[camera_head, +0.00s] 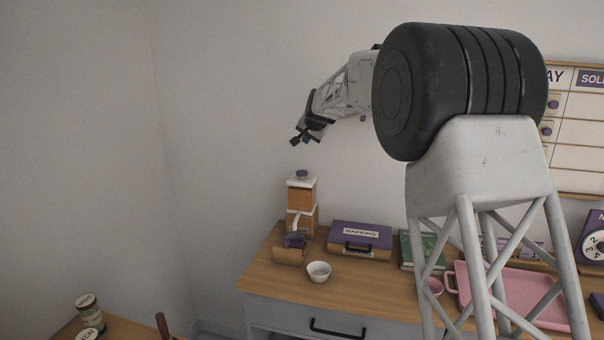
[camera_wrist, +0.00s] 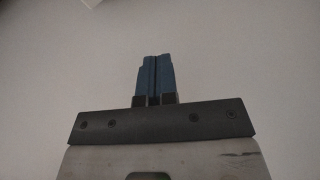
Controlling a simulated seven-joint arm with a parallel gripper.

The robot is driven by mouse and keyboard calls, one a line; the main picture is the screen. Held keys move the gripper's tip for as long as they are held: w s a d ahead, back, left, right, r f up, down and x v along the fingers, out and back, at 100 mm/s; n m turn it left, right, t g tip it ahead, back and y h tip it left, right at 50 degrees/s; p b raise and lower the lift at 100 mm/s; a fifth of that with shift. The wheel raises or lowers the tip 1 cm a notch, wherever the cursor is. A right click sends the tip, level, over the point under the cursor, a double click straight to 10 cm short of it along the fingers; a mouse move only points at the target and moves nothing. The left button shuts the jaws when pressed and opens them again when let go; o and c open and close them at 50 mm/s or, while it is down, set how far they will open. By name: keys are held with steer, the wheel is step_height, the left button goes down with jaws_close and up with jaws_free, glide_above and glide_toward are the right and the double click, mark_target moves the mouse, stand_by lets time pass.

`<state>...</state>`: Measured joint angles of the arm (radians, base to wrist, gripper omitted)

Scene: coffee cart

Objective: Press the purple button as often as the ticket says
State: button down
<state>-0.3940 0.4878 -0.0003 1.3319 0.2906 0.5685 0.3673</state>
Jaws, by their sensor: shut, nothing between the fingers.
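My gripper (camera_head: 301,138) is raised in the air before the wall, above the orange and white dispenser (camera_head: 301,196) at the back left of the counter. A small round purple piece (camera_head: 302,174) sits on top of the dispenser; it may be the purple button. The gripper is well above it and apart from it. In the wrist view the blue fingers (camera_wrist: 154,72) are shut together with nothing between them, against a plain wall. I cannot make out a ticket, and my arm hides part of the counter and the wall board.
The wooden counter (camera_head: 262,280) holds a white bowl (camera_head: 319,271), a purple napkin box (camera_head: 360,238), a green book (camera_head: 420,249) and a pink tray (camera_head: 510,280). A purple number dial (camera_head: 595,246) and a wall board (camera_head: 580,132) are at right. Open air surrounds my gripper.

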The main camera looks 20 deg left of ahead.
mark_target(304, 172)
steer(key=shift+w+a+f, duration=0.2)
steer(key=shift+w+a, duration=0.4)
steer(key=shift+a, duration=0.3)
steer(key=shift+f, duration=0.25)
steer(key=shift+f, duration=4.15)
steer(key=shift+f, duration=1.3)
stand_by(0.3)
steer(key=shift+r, duration=1.25)
